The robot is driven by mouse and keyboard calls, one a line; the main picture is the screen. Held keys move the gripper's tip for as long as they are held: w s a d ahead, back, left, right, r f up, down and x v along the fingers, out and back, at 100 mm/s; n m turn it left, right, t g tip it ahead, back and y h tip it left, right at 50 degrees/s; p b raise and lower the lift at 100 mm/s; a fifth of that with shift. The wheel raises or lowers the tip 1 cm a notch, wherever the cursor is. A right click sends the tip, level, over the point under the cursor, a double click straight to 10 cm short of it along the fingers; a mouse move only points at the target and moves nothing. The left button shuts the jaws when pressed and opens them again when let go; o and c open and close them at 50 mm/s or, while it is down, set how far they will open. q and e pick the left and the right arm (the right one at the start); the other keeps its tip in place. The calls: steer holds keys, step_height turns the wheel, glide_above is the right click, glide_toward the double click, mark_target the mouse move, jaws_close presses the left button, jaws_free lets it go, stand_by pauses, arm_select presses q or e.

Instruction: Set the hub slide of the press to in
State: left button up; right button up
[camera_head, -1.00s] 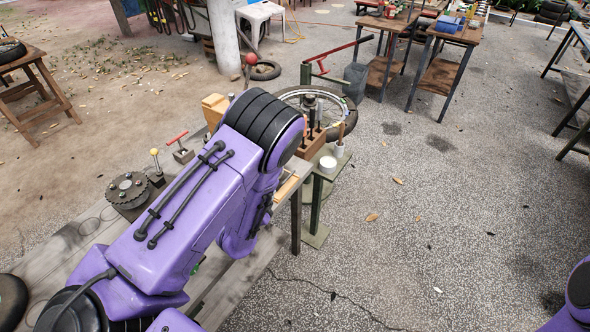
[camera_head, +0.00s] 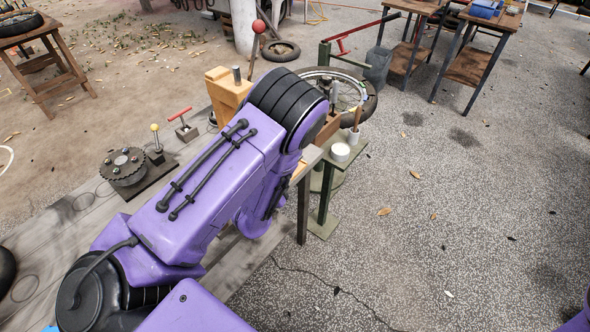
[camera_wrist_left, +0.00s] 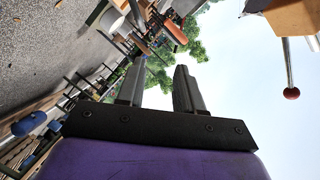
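A tan wooden block (camera_head: 226,92) with a short metal post stands on the bench behind my left arm. A lever with a red ball (camera_head: 259,26) rises beside it. In the left wrist view the wooden block (camera_wrist_left: 296,16) and the dark red ball (camera_wrist_left: 291,93) show at the upper right, outside my fingers. I cannot tell which part is the press's hub slide; my arm hides part of this area. My left gripper (camera_wrist_left: 158,85) is open, with nothing between its fingers; my arm hides it in the head view. My right gripper is out of view.
A round studded plate (camera_head: 124,165), a yellow-knobbed lever (camera_head: 155,128) and a red T-handle (camera_head: 180,114) sit on the grey bench (camera_head: 65,232). A spoked wheel (camera_head: 352,90) and a white cup (camera_head: 340,152) are beyond my arm. The floor at right is open.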

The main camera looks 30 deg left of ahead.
arm_select(q)
steer(key=w+f, duration=0.2)
steer(key=w, duration=0.1)
steer(key=w+a+f, duration=0.1)
steer(key=w+f, duration=0.1)
steer(key=w, duration=0.1)
steer(key=w+a+f, duration=0.1)
steer(key=w+f, duration=0.1)
steer(key=w, duration=0.1)
steer(key=shift+a, duration=0.1)
steer(key=shift+w+a+f, duration=0.1)
steer(key=shift+w, duration=0.45)
jaws_close()
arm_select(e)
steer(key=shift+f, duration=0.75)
